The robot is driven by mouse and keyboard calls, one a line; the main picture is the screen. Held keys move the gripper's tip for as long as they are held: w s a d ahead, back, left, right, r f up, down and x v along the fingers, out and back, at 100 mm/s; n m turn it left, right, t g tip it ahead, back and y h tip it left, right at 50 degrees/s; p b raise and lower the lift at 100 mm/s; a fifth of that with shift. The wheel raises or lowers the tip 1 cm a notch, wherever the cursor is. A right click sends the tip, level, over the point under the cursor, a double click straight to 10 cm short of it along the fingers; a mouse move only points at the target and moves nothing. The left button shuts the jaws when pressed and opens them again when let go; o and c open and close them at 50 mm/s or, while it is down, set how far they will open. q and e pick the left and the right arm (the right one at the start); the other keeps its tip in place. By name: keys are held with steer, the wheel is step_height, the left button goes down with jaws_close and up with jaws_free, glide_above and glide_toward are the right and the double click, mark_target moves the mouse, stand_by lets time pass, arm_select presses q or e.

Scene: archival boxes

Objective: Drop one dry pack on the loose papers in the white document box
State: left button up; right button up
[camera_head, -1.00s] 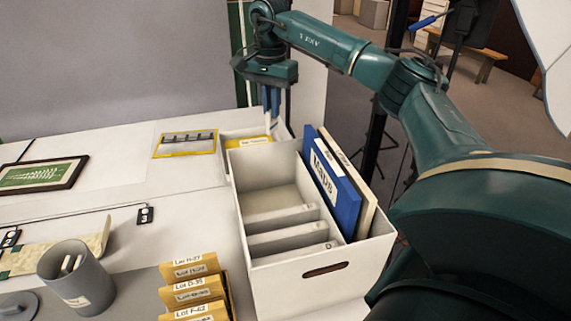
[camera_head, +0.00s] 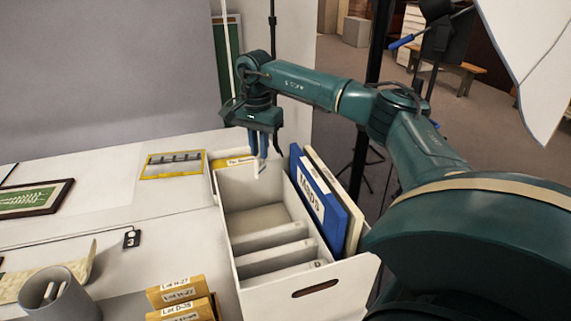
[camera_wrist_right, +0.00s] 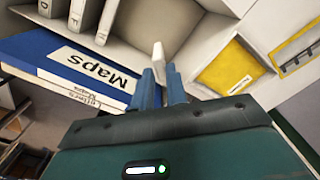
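The white document box (camera_head: 330,276) stands open at the middle of the table in the head view. My right gripper (camera_head: 258,150) points down by the box's far wall. Its blue fingers (camera_wrist_right: 163,85) are shut on a small white pack (camera_wrist_right: 158,52), which also shows below the fingertips in the head view (camera_head: 257,170). My left gripper is out of view.
A yellow-labelled container (camera_head: 232,161) stands behind the box; its yellow part shows in the wrist view (camera_wrist_right: 230,70). Yellow lot envelopes (camera_head: 180,292) and a grey cup (camera_head: 48,294) are at front left.

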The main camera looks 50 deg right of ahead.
steer(key=o, duration=0.4)
steer(key=shift+r, duration=0.1)
step_height(320, 180, up, 13)
steer(key=b, duration=0.1)
stand_by(0.3)
stand_by(0.4)
